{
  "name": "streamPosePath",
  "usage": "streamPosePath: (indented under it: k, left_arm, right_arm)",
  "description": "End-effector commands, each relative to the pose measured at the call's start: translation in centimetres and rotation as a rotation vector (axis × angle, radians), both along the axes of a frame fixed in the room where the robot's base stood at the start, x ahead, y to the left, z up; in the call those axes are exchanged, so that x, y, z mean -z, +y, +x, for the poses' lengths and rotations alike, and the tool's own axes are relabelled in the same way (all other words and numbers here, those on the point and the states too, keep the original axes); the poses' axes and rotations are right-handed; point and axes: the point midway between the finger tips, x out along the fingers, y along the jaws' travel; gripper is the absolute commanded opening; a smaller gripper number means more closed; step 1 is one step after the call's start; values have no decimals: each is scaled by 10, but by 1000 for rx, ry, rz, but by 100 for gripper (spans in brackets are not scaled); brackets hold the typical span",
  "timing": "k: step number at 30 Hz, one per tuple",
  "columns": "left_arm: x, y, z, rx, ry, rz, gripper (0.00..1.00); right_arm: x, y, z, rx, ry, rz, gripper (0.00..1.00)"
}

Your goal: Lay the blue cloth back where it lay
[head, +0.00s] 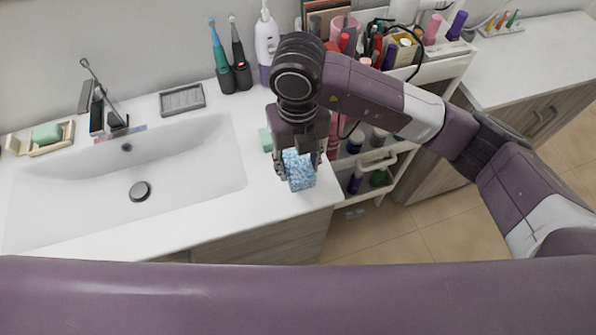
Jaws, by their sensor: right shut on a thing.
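The blue cloth (299,171) is a speckled, folded-looking piece below my right gripper, at the right end of the white sink counter. My right gripper (296,165) points down and is shut on the blue cloth. I cannot tell whether the cloth touches the counter. The cloth's upper part is hidden between the fingers. My left gripper is not in view.
The sink (135,170) lies to the left. A green block (265,140) is just behind the gripper. A cosmetics cart (432,72) full of bottles stands to the right. Toothbrushes (240,62) and a grey dish (182,99) stand at the back. The counter's front right is clear.

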Motion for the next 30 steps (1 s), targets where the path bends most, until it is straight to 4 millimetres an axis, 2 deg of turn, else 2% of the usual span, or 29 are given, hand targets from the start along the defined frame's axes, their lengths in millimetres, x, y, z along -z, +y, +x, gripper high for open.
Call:
streamPosePath:
  k: [7, 14, 25, 26, 30]
  left_arm:
    - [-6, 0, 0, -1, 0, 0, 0]
    - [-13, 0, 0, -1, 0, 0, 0]
    - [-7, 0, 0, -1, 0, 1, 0]
    - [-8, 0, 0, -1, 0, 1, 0]
    - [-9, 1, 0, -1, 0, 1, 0]
  right_arm:
    - [18, 0, -1, 0, 3, -1, 21]
    - [49, 0, 0, 0, 1, 0, 21]
    - [56, 0, 1, 0, -1, 0, 21]
    - [55, 0, 0, 0, -1, 0, 42]
    - [54, 0, 0, 0, -1, 0, 57]
